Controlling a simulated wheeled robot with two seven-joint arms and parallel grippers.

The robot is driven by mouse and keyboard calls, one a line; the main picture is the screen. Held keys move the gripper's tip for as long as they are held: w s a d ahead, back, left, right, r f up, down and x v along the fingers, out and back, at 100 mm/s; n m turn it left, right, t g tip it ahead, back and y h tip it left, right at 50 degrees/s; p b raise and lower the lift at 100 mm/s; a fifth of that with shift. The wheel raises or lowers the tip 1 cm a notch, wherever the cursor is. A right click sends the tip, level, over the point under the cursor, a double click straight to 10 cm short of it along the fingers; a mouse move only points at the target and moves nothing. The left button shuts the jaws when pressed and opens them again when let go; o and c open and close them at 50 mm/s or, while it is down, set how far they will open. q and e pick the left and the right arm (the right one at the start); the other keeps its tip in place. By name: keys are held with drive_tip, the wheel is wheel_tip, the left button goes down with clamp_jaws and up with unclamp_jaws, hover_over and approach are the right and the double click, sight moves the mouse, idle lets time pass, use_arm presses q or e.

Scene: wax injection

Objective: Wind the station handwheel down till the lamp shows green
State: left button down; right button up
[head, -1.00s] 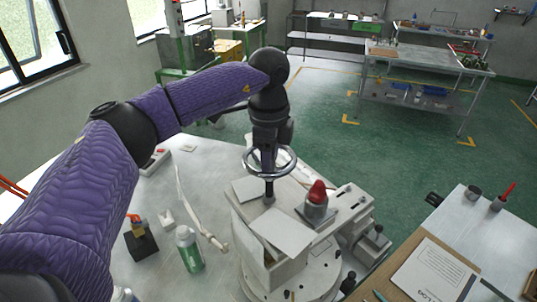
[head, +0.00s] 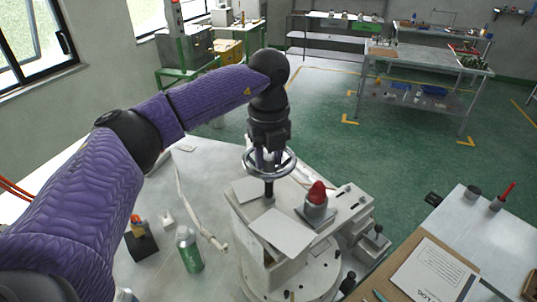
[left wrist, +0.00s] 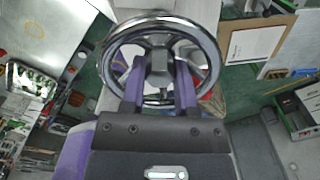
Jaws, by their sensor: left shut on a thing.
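The chrome handwheel (head: 288,168) sits on a dark upright shaft on top of the pale station (head: 290,262). My left gripper (head: 268,158) comes down on the wheel from above and is shut on its hub. In the left wrist view, the purple fingers of my left gripper (left wrist: 159,88) close on either side of the hub, inside the ring of the handwheel (left wrist: 206,58). The lamp (head: 317,194) on the station's top shows red. My right gripper is in neither view.
A green and white bottle (head: 189,250), a dark block (head: 141,242) and a pale strap (head: 190,208) are on the table (head: 212,160) left of the station. At right, a table holds a clipboard (head: 432,272) and a red-handled tool (head: 502,197).

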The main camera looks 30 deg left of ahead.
use_arm(q)
drive_tip(key=m, duration=0.3)
drive_tip(key=shift+w+r+m, duration=0.1)
drive_tip(key=shift+m, duration=0.3)
drive_tip(key=m, duration=0.4)
drive_tip(key=shift+m, duration=0.3)
drive_tip(key=m, duration=1.2)
drive_tip(key=shift+d+m, duration=0.1)
drive_tip(key=shift+m, duration=0.2)
drive_tip(key=m, duration=0.3)
drive_tip(key=shift+m, duration=0.3)
drive_tip(key=m, duration=0.4)
drive_tip(key=shift+m, duration=2)
